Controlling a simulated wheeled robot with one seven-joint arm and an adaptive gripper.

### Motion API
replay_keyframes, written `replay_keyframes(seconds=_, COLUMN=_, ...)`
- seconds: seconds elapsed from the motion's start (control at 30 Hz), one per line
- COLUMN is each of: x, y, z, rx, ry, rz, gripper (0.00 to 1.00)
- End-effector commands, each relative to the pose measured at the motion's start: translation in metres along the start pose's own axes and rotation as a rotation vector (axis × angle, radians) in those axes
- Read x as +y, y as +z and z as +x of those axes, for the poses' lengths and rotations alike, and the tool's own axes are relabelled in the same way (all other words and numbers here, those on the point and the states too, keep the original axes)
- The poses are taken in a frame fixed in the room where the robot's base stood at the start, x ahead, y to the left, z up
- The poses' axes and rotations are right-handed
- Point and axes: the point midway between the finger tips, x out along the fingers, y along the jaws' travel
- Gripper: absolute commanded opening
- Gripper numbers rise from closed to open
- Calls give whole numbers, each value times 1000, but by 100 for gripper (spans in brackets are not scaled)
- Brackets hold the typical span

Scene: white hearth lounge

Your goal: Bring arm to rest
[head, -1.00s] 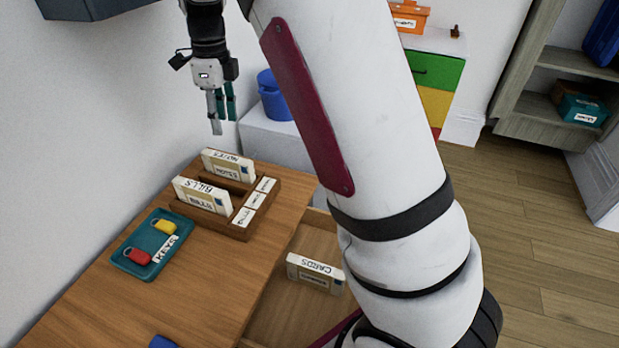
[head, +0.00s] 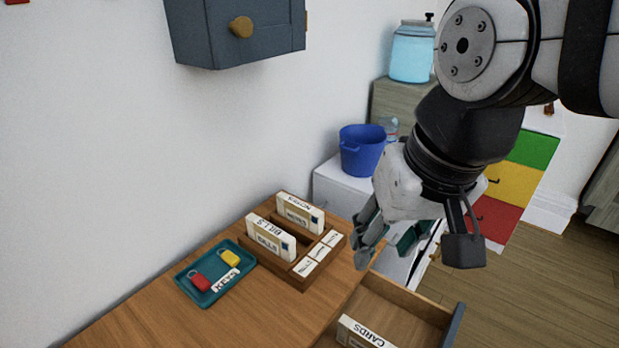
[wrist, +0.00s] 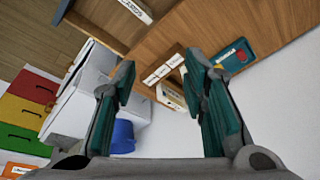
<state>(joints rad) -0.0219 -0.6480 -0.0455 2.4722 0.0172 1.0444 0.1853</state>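My gripper (head: 388,245) is in the air beside the right end of the wooden desk (head: 262,312), above the open drawer (head: 405,309). Its teal-padded fingers stand wide apart and empty. In the wrist view my gripper (wrist: 160,105) shows both fingers spread with nothing between them. My arm comes in from the upper right of the head view and is bent at the wrist.
A wooden sorter (head: 310,283) holds cards marked BILLS and NOTES. A teal tray (head: 202,296) holds a red and a yellow padlock-shaped piece. A CARDS block (head: 360,333) lies in the drawer. A blue bucket (head: 361,158) and a grey wall cabinet (head: 220,35) stand nearby.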

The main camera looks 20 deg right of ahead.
Motion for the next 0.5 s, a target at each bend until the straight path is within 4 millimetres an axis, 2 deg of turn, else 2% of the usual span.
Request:
replay_keyframes(seconds=0.1, x=6, y=19, z=3, rx=25, ry=21, rz=-135, gripper=40)
replay_keyframes(seconds=0.2, x=8, y=26, z=5, rx=33, ry=32, rz=-195, gripper=40)
replay_keyframes(seconds=0.5, x=9, y=28, z=5, rx=33, ry=35, rz=-214, gripper=40)
